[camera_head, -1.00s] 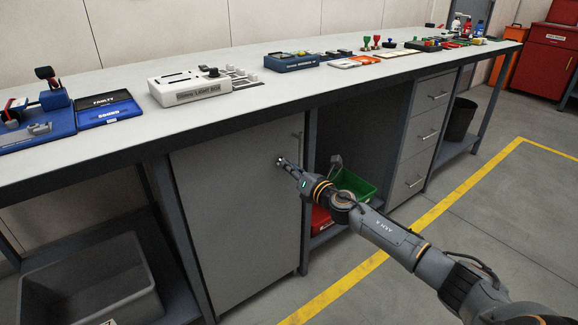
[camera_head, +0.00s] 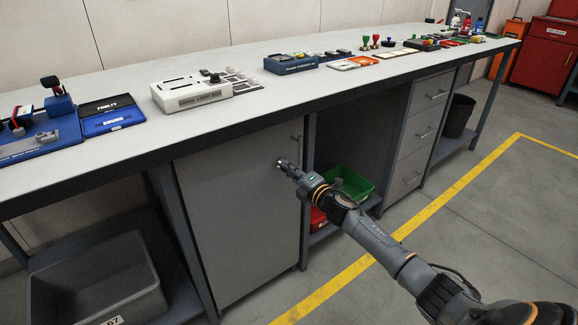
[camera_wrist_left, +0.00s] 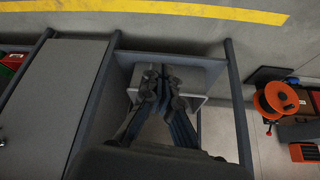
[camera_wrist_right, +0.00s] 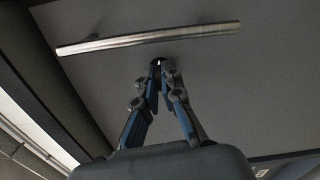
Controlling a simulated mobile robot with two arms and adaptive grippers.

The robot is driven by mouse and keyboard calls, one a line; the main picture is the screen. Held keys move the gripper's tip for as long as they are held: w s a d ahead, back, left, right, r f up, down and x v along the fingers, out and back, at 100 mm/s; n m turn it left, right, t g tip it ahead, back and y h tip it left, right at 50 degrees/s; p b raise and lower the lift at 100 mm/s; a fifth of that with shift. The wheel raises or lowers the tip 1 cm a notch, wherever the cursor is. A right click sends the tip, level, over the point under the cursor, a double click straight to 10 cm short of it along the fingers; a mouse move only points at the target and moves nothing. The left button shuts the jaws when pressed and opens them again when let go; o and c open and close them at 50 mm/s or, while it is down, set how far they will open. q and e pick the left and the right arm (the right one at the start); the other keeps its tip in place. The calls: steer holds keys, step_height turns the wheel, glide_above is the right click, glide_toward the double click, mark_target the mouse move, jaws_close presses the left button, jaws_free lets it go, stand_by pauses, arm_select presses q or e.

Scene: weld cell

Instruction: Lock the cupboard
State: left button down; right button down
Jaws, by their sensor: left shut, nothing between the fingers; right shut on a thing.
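The cupboard (camera_head: 240,215) under the workbench has a grey door, which looks closed. Its bar handle shows near the door's upper right edge (camera_head: 296,150) and across the top of the right wrist view (camera_wrist_right: 150,39). My right gripper (camera_head: 281,163) is at the door, just below and left of the handle. In the right wrist view its fingertips (camera_wrist_right: 158,66) are shut on a small piece at the door, probably the key; it is mostly hidden. My left gripper (camera_wrist_left: 161,74) is shut and empty above the grey bin, outside the head view.
A grey bin (camera_head: 100,285) stands on the low shelf left of the cupboard. A green bin (camera_head: 352,186) and a red bin (camera_head: 318,219) are on the right. The bench top (camera_head: 120,153) holds a white box (camera_head: 190,95) and blue trays. The floor in front is clear.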

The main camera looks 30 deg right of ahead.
arm_select(q)
steer(key=s+g, duration=0.1)
steer(key=s, duration=0.1)
steer(key=s+a+g+p, duration=0.1)
steer(key=shift+s+f, duration=0.15)
steer(key=shift+s, duration=0.2)
arm_select(e)
steer(key=shift+d+m, duration=0.1)
steer(key=shift+m, duration=0.9)
steer(key=c, duration=1.5)
jaws_free()
steer(key=s+d, duration=0.1)
steer(key=s, duration=1.1)
